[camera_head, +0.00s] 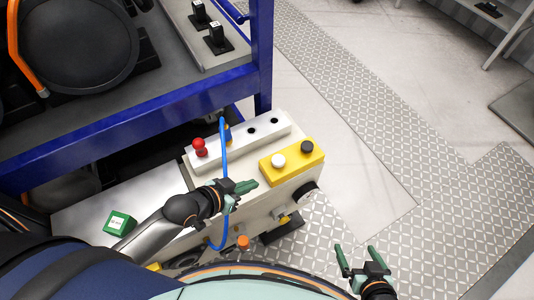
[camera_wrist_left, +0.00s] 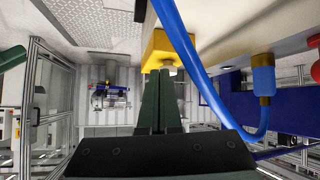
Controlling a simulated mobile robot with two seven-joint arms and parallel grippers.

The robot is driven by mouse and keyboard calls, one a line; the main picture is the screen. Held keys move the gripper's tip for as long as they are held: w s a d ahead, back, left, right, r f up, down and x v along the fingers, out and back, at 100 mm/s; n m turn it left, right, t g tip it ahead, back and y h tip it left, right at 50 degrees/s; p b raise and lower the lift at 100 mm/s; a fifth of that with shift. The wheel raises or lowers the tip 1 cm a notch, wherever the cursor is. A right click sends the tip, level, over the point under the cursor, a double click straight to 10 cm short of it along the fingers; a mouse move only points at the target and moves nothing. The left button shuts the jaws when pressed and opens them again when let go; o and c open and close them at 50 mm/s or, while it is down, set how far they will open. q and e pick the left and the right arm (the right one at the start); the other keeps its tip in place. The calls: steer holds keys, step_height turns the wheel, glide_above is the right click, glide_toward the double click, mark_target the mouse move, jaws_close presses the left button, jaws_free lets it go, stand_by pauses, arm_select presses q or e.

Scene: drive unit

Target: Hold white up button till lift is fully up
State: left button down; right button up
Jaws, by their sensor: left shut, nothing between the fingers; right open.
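A white button (camera_head: 278,160) and a black button (camera_head: 307,146) sit on a yellow control box (camera_head: 291,165) on the light grey unit. In the left wrist view the white button (camera_wrist_left: 170,68) shows just beyond my left fingertips, with the yellow box (camera_wrist_left: 166,47) above it. My left gripper (camera_head: 255,184) is shut and empty, just in front of the yellow box, left of and below the white button. I cannot tell whether the fingertips touch the button. It also shows in the left wrist view (camera_wrist_left: 162,75). My right gripper (camera_head: 358,250) is open and empty over the floor at lower right.
A blue hose (camera_head: 224,155) runs past my left gripper and fills part of the left wrist view (camera_wrist_left: 185,50). A red button (camera_head: 199,147) stands on the grey panel behind. A blue frame (camera_head: 150,100) stands at upper left. A green box (camera_head: 119,223) lies at left.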

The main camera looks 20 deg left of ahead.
steer(key=shift+d+r+p, duration=0.25)
steer(key=shift+d+p, duration=0.05)
steer(key=shift+d, duration=0.05)
arm_select(q)
steer(key=w+a+r+m+g, duration=0.1)
steer(key=w+r+m, duration=0.1)
steer(key=r, duration=0.3)
steer(key=w+a+r+m+g+h, duration=0.1)
steer(key=w+a+r+m, duration=0.1)
steer(key=r, duration=0.3)
steer(key=shift+w+r+g+p, duration=0.15)
steer(key=shift+w+g+p, duration=0.15)
steer(key=shift+w, duration=0.2)
arm_select(e)
steer(key=shift+s+d+r, duration=0.1)
steer(key=shift+d+r, duration=0.05)
arm_select(q)
steer(key=b, duration=0.2)
glide_above(276, 158)
steer(key=s+a, duration=0.2)
step_height(276, 158, down, 7)
step_height(276, 158, down, 3)
steer(key=shift+s+f, duration=0.1)
steer(key=shift+f, duration=0.45)
arm_select(e)
steer(key=shift+w+a+f, duration=0.35)
steer(key=shift+a+f, duration=0.15)
steer(key=shift+a, duration=0.1)
